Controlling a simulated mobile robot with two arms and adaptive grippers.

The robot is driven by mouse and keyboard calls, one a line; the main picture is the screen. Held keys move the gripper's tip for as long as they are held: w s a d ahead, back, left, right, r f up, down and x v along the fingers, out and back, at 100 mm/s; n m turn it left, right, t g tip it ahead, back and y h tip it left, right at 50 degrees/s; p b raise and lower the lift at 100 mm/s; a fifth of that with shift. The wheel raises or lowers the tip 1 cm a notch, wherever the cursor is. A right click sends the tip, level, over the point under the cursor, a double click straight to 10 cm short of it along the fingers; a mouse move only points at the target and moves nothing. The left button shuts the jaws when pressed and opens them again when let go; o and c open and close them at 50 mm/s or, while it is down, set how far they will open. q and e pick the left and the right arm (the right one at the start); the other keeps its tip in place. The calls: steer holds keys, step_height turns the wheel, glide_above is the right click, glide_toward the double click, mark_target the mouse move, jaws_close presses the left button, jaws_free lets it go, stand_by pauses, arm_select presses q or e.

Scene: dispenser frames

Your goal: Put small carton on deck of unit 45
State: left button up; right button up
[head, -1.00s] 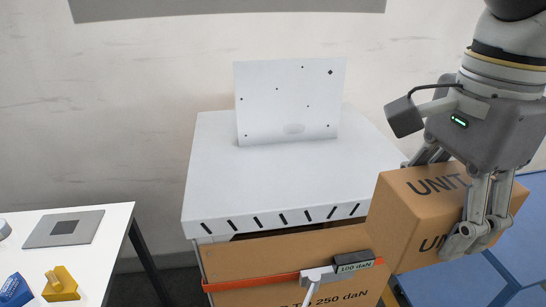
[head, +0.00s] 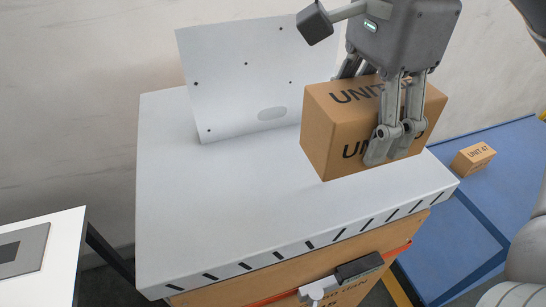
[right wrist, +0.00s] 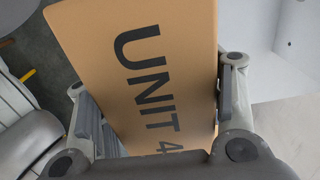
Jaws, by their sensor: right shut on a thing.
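My right gripper (head: 395,125) is shut on a small brown carton (head: 330,135) marked UNIT; the fingers cover its number in the head view. In the right wrist view the carton (right wrist: 150,70) sits between both fingers, its number partly cut off after a 4. The carton is held over the right part of a white deck (head: 230,205) with an upright back panel (head: 245,80). It appears to be above the deck; any gap below it is hard to judge. My left gripper is not in view.
Another small carton marked UNIT 47 (head: 472,158) lies on the blue floor area (head: 440,235) at right. A white table (head: 50,270) with a grey plate (head: 22,250) stands at left. The left and front of the deck are bare.

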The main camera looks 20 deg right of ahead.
steer(key=shift+w+a+f, duration=0.5)
steer(key=shift+w+a, duration=0.2)
steer(key=shift+a, duration=0.1)
steer(key=w+a+f, duration=0.2)
steer(key=w+f, duration=0.1)
steer(key=w+a+f+p, duration=0.1)
steer(key=w+a+f, duration=0.1)
steer(key=a, duration=0.1)
steer(key=shift+w+f, duration=0.4)
steer(key=shift+w+a+f+p, duration=0.15)
steer(key=shift+w+f+p, duration=0.1)
steer(key=shift+p, duration=0.1)
steer(key=shift+w+a+f, duration=0.1)
steer(key=shift+w+f, duration=0.05)
steer(key=shift+f, duration=0.1)
steer(key=f, duration=0.2)
steer(key=f+p, duration=0.1)
steer(key=shift+w+a, duration=0.25)
steer(key=shift+a, duration=0.05)
steer(key=shift+f, duration=0.5)
steer(key=shift+f+b, duration=0.2)
steer(key=shift+b, duration=0.1)
steer(key=o, duration=1.3)
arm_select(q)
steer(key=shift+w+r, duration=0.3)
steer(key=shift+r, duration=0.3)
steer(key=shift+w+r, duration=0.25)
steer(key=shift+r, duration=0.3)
arm_select(e)
steer(key=shift+r, duration=0.1)
